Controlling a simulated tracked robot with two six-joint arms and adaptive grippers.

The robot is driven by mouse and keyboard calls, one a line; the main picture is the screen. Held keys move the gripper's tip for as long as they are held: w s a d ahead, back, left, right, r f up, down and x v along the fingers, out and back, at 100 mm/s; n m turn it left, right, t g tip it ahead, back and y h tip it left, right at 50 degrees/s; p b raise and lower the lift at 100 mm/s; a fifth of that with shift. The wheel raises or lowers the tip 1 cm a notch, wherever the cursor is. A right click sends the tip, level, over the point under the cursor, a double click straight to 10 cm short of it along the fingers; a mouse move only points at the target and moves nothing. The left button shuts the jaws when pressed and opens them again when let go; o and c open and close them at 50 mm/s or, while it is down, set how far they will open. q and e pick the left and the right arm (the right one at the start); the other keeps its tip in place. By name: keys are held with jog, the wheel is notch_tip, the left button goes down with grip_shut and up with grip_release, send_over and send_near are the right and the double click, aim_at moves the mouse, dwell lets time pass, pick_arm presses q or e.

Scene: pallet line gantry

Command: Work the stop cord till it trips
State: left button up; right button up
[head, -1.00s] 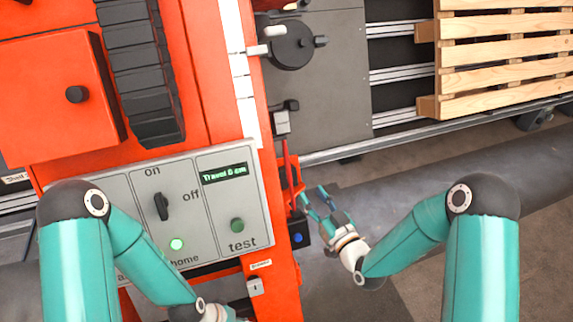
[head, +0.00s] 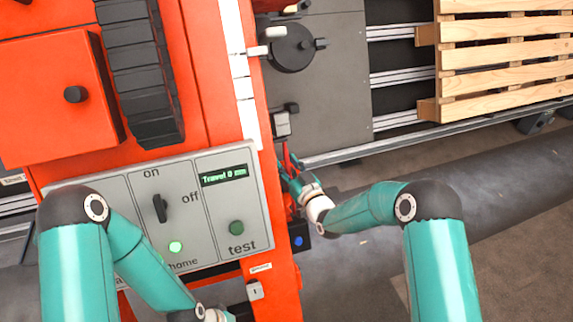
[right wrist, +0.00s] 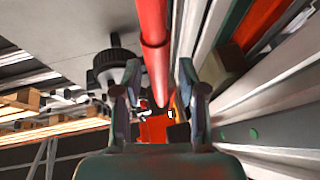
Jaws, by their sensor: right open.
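The stop cord (head: 286,156) is a thin red line at the right edge of the orange machine in the head view. In the right wrist view the cord (right wrist: 153,45) is a thick red length running down from the top edge into the gap between my fingers. My right gripper (right wrist: 158,85) is open, with one finger on each side of the cord; I see no clear contact. In the head view my right gripper (head: 290,178) is at the machine's right edge, its fingertips partly hidden. My left arm runs off the bottom edge, its gripper out of sight.
A grey control panel (head: 105,195) carries a black on/off knob (head: 160,208), a lit green home lamp (head: 175,247), a green test button (head: 236,228) and a Travel display (head: 224,175). A black handwheel (head: 290,47) is above the cord. A wooden pallet (head: 505,55) lies at upper right.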

grip_shut()
